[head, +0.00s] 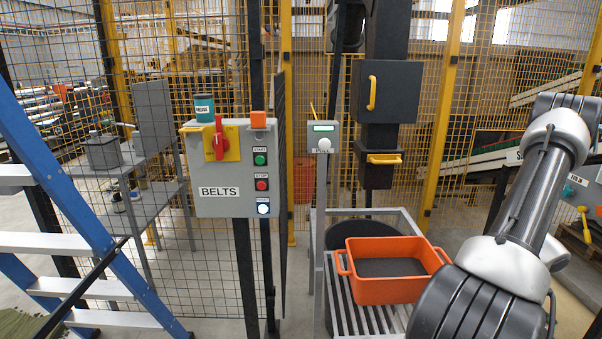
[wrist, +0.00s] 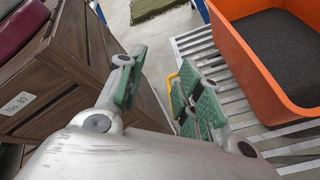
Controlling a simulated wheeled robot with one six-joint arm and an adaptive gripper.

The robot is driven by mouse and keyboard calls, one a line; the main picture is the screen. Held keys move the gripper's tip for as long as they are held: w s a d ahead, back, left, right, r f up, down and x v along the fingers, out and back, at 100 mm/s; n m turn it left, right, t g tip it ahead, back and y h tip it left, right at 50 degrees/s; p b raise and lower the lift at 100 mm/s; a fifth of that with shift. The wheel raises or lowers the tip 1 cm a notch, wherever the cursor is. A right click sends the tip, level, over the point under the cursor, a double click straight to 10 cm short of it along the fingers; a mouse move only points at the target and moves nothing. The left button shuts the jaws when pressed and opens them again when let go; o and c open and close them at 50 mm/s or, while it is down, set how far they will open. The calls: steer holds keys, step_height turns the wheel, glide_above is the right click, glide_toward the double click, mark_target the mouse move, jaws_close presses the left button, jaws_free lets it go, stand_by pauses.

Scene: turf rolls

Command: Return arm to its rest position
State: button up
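My gripper (wrist: 160,75) shows in the wrist view with its green-padded fingers apart and nothing between them. It is above the floor, between a brown slatted wooden crate (wrist: 65,75) on the left and an orange bin (wrist: 250,70) on the right. My arm (head: 530,200) shows at the right of the head view, to the right of the orange bin (head: 390,290). The gripper itself is out of the head view.
The orange bin has a dark floor and rests on a grey slatted stand (head: 345,310). A grey BELTS control box (head: 230,180) stands left of centre. A blue ladder (head: 75,205) is at the left. Green turf (wrist: 155,8) lies on the floor at the back.

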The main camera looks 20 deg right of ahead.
steer(key=w+a+r+n+g+h, duration=0.25)
steer(key=a+r+n, duration=0.2)
steer(key=r, duration=0.25)
steer(key=w+a+r+n+g+h, duration=0.1)
steer(key=a+r+n+h, duration=0.2)
steer(key=r+n, duration=0.3)
steer(key=w+a+r+n+g+h, duration=0.15)
steer(key=a+r+n, duration=0.25)
steer(key=r, duration=0.4)
steer(key=s+a+r+n+t+h, duration=0.5)
steer(key=a+r+n, duration=0.4)
steer(key=n, duration=0.5)
steer(key=shift+s+a+r+t+h, duration=0.35)
steer(key=shift+s+r+t, duration=0.2)
steer(key=shift+s, duration=0.45)
